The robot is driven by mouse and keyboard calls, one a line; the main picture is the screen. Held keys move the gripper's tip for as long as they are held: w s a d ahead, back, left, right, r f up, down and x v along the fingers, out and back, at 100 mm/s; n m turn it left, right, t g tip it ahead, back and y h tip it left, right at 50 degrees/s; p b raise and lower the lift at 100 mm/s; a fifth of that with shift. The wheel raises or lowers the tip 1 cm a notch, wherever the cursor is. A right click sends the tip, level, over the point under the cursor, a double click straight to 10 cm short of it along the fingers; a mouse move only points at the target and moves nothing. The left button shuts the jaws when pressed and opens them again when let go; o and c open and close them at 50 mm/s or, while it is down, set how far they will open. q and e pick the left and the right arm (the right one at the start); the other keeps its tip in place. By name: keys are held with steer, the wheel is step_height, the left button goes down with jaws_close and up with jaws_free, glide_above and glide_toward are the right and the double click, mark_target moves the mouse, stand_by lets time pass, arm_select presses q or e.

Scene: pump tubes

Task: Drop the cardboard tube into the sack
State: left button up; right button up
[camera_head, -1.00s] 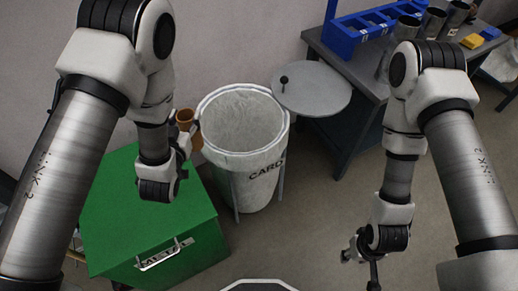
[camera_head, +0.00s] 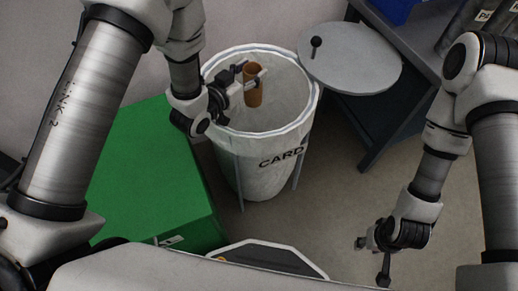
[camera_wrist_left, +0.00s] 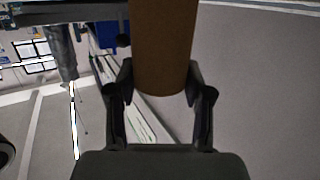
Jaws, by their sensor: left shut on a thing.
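The brown cardboard tube (camera_head: 254,92) is held upright in my left gripper (camera_head: 257,81), over the open mouth of the sack. The sack (camera_head: 255,176) is white, marked CARD, and hangs in a round stand with its rim open. In the left wrist view the tube (camera_wrist_left: 163,45) lies between the two fingers of the left gripper (camera_wrist_left: 160,92), which is shut on it. The tube's lower end seems to be at or a little below rim level; its exact height is hard to tell. My right gripper (camera_head: 370,257) is empty, with its fingers apart, low at the right.
The sack's round grey lid (camera_head: 350,62) with a black knob is swung aside to the right. A green box (camera_head: 150,185) stands at left, close to the sack. A dark workbench (camera_head: 400,40) is at the upper right. Floor between bench and sack is clear.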

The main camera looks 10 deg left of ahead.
arm_select(q)
steer(key=shift+r, duration=0.1)
steer(key=o, duration=1.1)
step_height(320, 180, up, 10)
